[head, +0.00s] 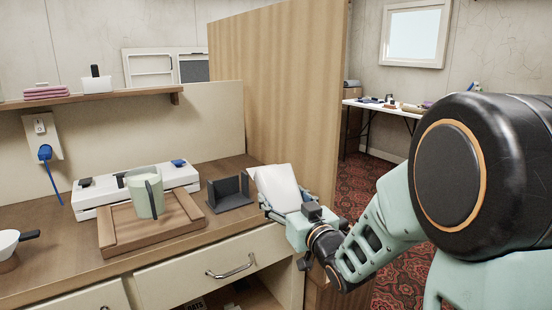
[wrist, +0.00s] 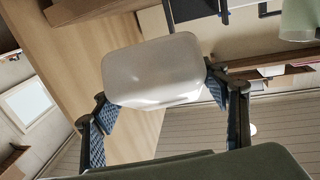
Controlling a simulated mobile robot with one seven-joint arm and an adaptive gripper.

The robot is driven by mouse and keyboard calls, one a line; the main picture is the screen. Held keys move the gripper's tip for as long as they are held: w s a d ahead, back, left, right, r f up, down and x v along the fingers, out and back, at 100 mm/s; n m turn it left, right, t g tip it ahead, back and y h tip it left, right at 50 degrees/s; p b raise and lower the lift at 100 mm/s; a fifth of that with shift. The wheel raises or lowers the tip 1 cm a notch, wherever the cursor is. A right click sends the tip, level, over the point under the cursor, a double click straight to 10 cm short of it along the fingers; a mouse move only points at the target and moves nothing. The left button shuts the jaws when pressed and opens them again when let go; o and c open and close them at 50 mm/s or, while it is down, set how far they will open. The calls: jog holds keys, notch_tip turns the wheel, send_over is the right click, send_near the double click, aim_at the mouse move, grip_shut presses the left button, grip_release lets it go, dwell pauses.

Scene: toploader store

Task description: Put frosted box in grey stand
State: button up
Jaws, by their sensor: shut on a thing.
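The frosted box (head: 277,187), pale white with rounded edges, is held at the counter's right end, tilted. My gripper (head: 288,208) is shut on it from the right side. In the wrist view, the frosted box (wrist: 153,72) sits between the two blue-padded fingers of my gripper (wrist: 160,95), one on each side. The grey stand (head: 230,193) is a dark, open holder with upright walls on the counter, just left of the box. It looks empty. A small gap shows between box and stand in the head view. The box's underside is hidden there.
A wooden tray (head: 118,240) with a pale green mug (head: 146,193) is left of the stand. A white power strip-like case (head: 92,198) lies behind it. A tall wooden partition (head: 290,80) rises behind the box. A drawer handle (head: 231,268) sticks out below the counter.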

jog(key=s+d+f+m+t+h, duration=0.1)
jog(key=d+f+m+h, duration=0.4)
jog(key=d+f+h, duration=0.5)
notch_tip(320, 180, up, 28)
jog(key=d+y+p, duration=0.1)
jog(key=y+p, duration=0.2)
jog(key=p, duration=2.4)
jog(key=shift+d, duration=0.4)
